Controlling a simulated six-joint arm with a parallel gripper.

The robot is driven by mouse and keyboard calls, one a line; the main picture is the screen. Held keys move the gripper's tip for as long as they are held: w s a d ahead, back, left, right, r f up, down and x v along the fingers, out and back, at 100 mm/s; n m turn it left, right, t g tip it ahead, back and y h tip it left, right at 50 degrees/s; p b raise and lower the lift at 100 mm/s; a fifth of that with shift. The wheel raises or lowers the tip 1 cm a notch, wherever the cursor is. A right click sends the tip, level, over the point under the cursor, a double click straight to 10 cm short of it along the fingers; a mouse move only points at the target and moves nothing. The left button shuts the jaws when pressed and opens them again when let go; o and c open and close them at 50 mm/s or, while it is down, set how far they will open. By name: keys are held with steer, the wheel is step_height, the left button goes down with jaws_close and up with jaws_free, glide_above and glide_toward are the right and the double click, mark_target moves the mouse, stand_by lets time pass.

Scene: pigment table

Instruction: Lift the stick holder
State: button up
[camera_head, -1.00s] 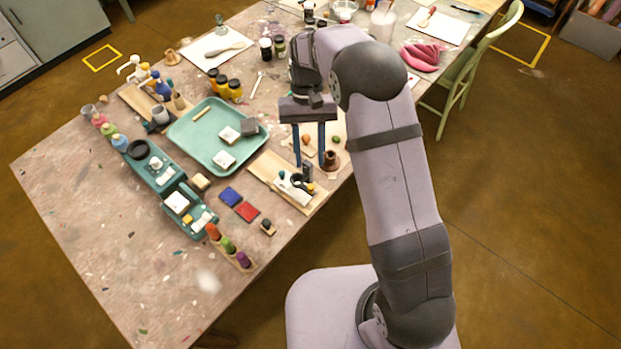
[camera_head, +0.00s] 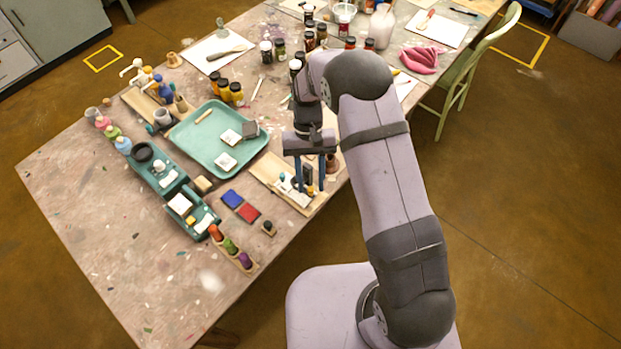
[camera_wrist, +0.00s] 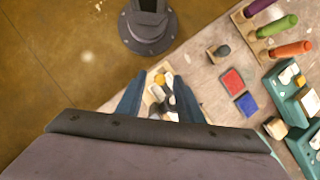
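My gripper (camera_head: 310,188) points down over a small wooden board (camera_head: 265,168) near the table's edge. Its two blue fingers are apart, so it is open. A small dark upright piece (camera_head: 308,173) on the board shows between the fingers in the head view. In the wrist view my gripper (camera_wrist: 158,76) has dark, white and yellow-orange small pieces (camera_wrist: 166,92) between its fingers; contact cannot be told. A wooden rack (camera_head: 253,268) with orange, green and purple sticks stands away at lower left, and shows at upper right in the wrist view (camera_wrist: 243,16). Which one is the stick holder is unclear.
A blue block (camera_head: 231,198) and a red block (camera_head: 248,212) lie left of the board. A green tray (camera_head: 183,138) with white pieces lies farther back. Teal boxes (camera_head: 150,178) stand at left. The table's near-left part is clear.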

jaws_close()
steer(key=shift+r+p, duration=0.4)
steer(key=shift+r, duration=0.3)
steer(key=shift+w, duration=0.15)
jaws_free()
steer(key=b+v, duration=0.2)
steer(key=v, duration=0.5)
steer(key=shift+r+b, duration=0.2)
steer(key=shift+b, duration=0.15)
